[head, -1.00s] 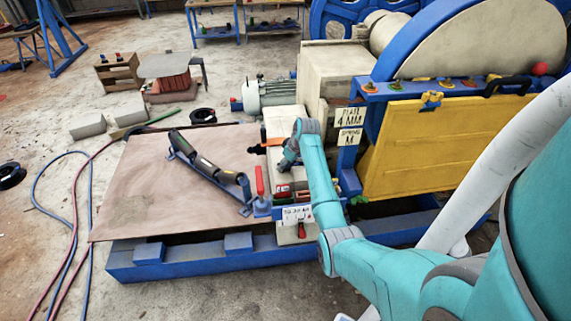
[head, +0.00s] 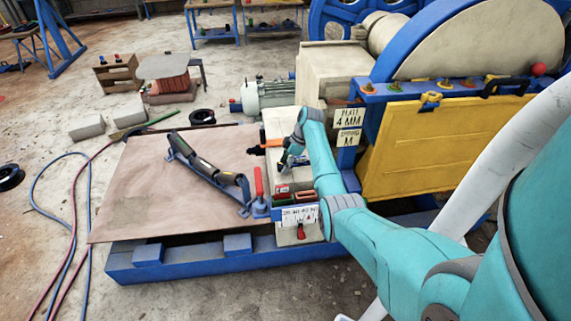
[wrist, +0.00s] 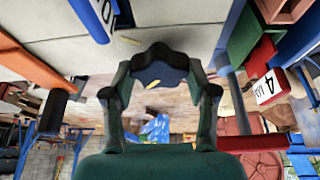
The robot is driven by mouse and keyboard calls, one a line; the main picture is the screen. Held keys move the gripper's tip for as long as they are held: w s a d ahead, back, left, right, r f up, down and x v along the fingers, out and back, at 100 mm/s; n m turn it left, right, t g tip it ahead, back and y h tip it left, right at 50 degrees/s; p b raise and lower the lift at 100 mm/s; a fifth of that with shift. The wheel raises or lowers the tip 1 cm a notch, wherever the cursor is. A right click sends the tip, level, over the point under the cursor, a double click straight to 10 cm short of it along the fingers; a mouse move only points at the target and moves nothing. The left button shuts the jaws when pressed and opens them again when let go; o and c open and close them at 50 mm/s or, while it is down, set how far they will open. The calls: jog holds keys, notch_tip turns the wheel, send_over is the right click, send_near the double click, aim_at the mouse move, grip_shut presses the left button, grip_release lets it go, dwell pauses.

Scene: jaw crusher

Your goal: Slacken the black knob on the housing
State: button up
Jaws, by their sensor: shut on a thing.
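The black knob (wrist: 160,66) is lobed with a small yellow mark and shows at the centre of the wrist view. The two fingers of my gripper (wrist: 160,82) stand on either side of it and are shut on it. In the head view my gripper (head: 287,162) is at the pale housing (head: 275,126) beside the brown sheet, and the knob is hidden there by my gripper and arm.
A red-handled lever (head: 259,182) and an orange handle (head: 266,147) stand close to my gripper. A white scale plate (head: 299,215) is in front. The yellow guard (head: 440,145) is to the right. The brown sheet (head: 135,185) has free room on its left.

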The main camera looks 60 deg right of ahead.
jog(key=shift+n, duration=0.3)
dwell(0.4)
jog(key=o, duration=1.2)
jog(key=shift+c, duration=0.2)
notch_tip(320, 180, up, 10)
